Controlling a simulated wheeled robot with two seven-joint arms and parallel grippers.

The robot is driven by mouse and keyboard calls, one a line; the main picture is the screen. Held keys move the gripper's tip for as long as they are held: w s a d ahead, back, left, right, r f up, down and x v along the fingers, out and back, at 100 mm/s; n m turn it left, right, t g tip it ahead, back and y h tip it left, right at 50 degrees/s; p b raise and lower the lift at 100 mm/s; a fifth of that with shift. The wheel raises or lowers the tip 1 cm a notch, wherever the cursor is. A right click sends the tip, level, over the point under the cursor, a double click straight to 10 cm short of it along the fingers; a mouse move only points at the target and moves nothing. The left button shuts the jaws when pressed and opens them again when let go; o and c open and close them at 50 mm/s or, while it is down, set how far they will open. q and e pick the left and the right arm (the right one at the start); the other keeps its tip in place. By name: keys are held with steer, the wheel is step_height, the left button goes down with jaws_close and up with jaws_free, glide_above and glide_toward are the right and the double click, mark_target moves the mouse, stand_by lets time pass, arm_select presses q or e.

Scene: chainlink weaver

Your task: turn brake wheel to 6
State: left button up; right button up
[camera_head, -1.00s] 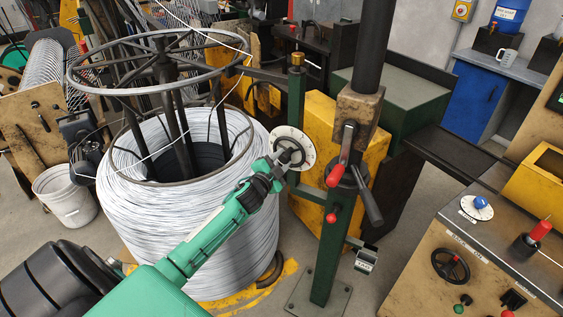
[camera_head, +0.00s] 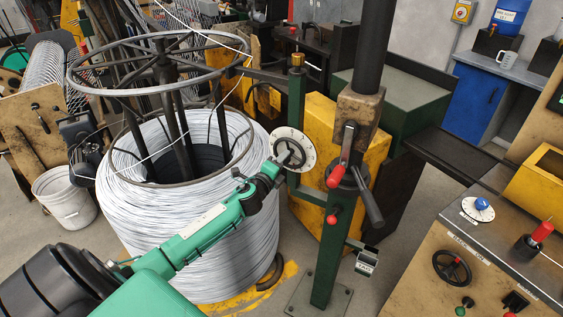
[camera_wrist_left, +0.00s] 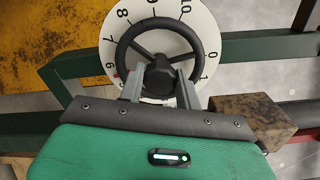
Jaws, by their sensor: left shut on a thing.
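The brake wheel (camera_head: 291,153) is a small black handwheel in front of a round white numbered dial plate (camera_head: 309,148), on the green post beside the wire coil. In the left wrist view the brake wheel (camera_wrist_left: 122,50) fills the upper middle, with the dial (camera_wrist_left: 108,55) behind it. Figures 7 and 8 show at left, 10 at top right, 0 and 1 at right. My right gripper is out of view.
The big wire coil (camera_head: 190,240) under a metal ring stands left of the post. The green post (camera_head: 330,250) carries red-knobbed levers (camera_head: 336,177). A control desk (camera_head: 430,270) with another black handwheel (camera_head: 451,267) stands at right. Yellow guards stand behind.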

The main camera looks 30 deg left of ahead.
arm_select(q)
steer(key=shift+f+m, duration=0.1)
steer(key=shift+m, duration=1.1)
steer(key=o, duration=1)
steer(key=s+d+b, duration=0.1)
steer(key=s+b, duration=0.2)
steer(key=s, duration=1)
steer(key=shift+s, duration=0.4)
steer(key=shift+d, duration=0.1)
